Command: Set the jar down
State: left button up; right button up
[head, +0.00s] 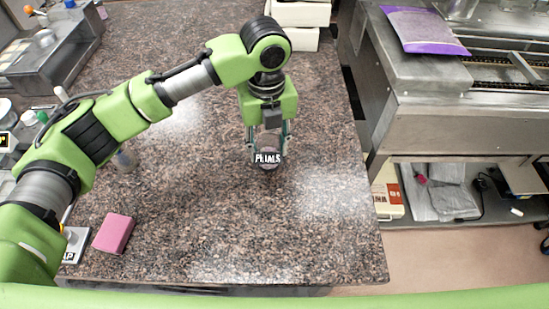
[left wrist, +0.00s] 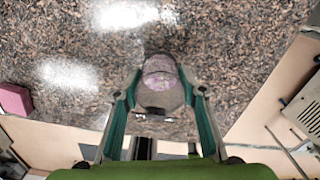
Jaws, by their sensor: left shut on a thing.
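The jar (head: 268,160) is small, with a dark label in white lettering that seems to read "PRIMS". My left gripper (head: 267,135) is shut on it, pointing down over the right part of the speckled brown counter (head: 200,235). In the left wrist view the jar (left wrist: 161,82) sits between the two green-padded fingers, with a pinkish round top or content showing. I cannot tell whether its base touches the counter. My right gripper is in neither view.
A pink block (head: 113,233) lies at the counter's front left. White boxes (head: 298,25) stand at the back. A metal machine (head: 460,110) stands beyond the right edge, across a gap. The counter around the jar is clear.

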pick_arm(q)
jog(key=shift+s+d+f+p, duration=0.2)
jog(key=shift+d+f, duration=0.25)
jog(key=shift+f, duration=0.05)
jog(key=shift+s+d+f+p, duration=0.15)
jog(key=shift+s+d+f, duration=0.05)
jog(key=shift+d+f, duration=0.25)
notch_tip(320, 180, down, 2)
jog(key=shift+a+f+p, duration=0.15)
jog(key=shift+f+p, duration=0.05)
jog(key=shift+p, duration=0.3)
jog(key=shift+w+f, duration=0.1)
jog(key=shift+f, duration=0.15)
jog(key=shift+f, duration=0.15)
jog(key=o, duration=1.2)
